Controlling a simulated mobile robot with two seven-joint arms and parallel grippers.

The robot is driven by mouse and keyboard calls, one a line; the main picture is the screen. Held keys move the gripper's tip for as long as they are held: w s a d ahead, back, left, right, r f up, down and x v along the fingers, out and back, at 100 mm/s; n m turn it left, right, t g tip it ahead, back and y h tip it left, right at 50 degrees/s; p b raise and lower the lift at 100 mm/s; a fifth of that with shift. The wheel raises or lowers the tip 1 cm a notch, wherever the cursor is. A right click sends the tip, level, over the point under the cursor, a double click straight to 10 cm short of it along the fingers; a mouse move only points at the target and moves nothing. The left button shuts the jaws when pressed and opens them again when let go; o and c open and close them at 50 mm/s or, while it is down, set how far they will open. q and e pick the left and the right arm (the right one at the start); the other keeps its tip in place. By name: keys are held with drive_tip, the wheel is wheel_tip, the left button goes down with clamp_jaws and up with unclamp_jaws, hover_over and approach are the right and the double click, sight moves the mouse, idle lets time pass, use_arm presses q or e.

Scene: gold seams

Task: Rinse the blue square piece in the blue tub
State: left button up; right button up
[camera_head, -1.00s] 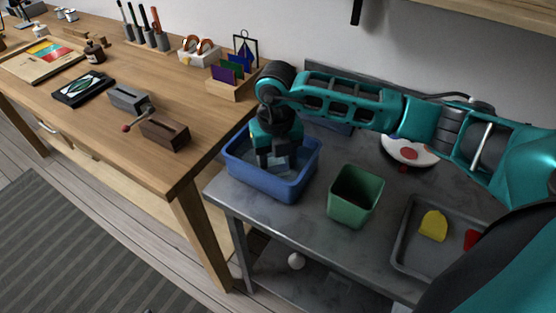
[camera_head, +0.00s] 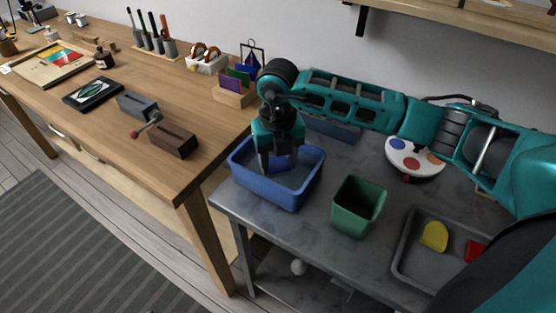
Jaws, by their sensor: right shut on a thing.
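The blue tub (camera_head: 304,186) stands at the left end of the grey side table. My right gripper (camera_head: 277,164) points down into the tub, with its fingertips below the rim. It is shut on a small piece, of which only a bluish patch shows between the fingers; its outline is hard to make out against the blue tub. I cannot tell whether the piece touches the tub floor or how deep it sits. My left gripper is not in view.
A green bin (camera_head: 358,207) stands close right of the tub. A grey tray (camera_head: 408,262) holds a yellow piece (camera_head: 434,236) and a red piece (camera_head: 474,251). A white disc with coloured spots (camera_head: 414,158) lies behind. The wooden bench (camera_head: 120,130) borders the tub's left side.

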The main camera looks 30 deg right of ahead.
sight(278, 165)
drive_tip(key=shift+r+p, duration=2.2)
drive_tip(key=shift+r, duration=2.25)
